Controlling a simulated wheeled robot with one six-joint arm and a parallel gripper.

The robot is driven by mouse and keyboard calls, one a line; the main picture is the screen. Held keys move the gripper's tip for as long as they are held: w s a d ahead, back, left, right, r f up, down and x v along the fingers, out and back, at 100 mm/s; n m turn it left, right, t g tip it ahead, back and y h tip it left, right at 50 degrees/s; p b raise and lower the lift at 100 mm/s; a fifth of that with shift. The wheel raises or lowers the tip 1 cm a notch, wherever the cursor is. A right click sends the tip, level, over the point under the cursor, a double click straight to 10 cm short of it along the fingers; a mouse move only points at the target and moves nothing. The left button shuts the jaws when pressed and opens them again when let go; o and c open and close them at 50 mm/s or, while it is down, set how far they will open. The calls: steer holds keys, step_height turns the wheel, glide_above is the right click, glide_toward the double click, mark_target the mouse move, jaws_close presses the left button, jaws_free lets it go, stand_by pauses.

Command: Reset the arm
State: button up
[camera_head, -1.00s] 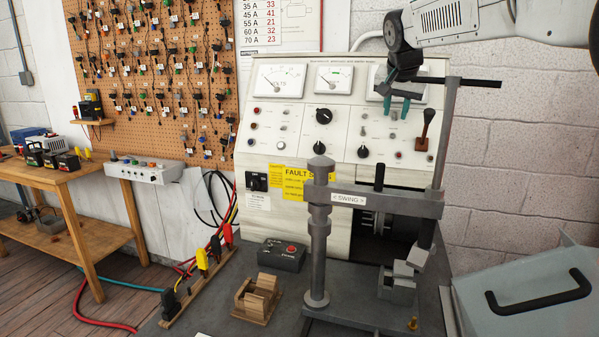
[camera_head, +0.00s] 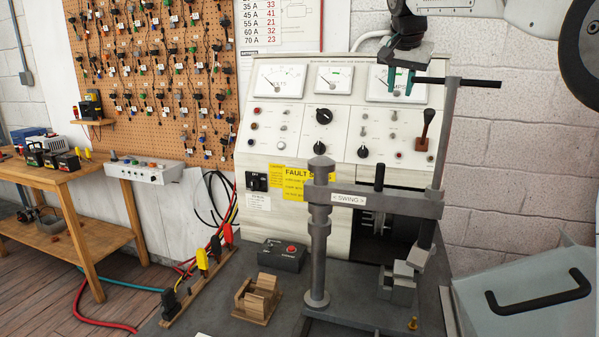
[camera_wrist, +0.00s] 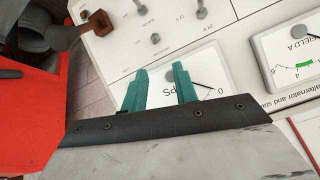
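My gripper (camera_head: 401,82) is at the upper right in the head view, in front of the right-hand meter of the test bench panel. Its two green fingers point down and are apart, with nothing between them. In the wrist view my gripper (camera_wrist: 161,88) shows the same two fingers spread in front of the meter (camera_wrist: 205,72) marked "PS". My arm comes in from the top right corner.
The test bench (camera_head: 290,140) has dials, knobs and a lever (camera_head: 425,128). A grey clamp stand with a "SWING" arm (camera_head: 385,204) stands below my gripper. A wooden cradle (camera_head: 257,298), a black switch box (camera_head: 283,254) and a grey lidded box (camera_head: 535,305) are nearby.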

steer(key=s+a+f+n+t, duration=0.1)
steer(key=s+a+t, duration=0.15)
steer(key=s, duration=0.25)
steer(key=shift+h, duration=0.3)
steer(key=x, duration=0.7)
steer(key=shift+w+d+f, duration=0.1)
steer(key=shift+d+f, duration=0.1)
steer(key=shift+d, duration=0.15)
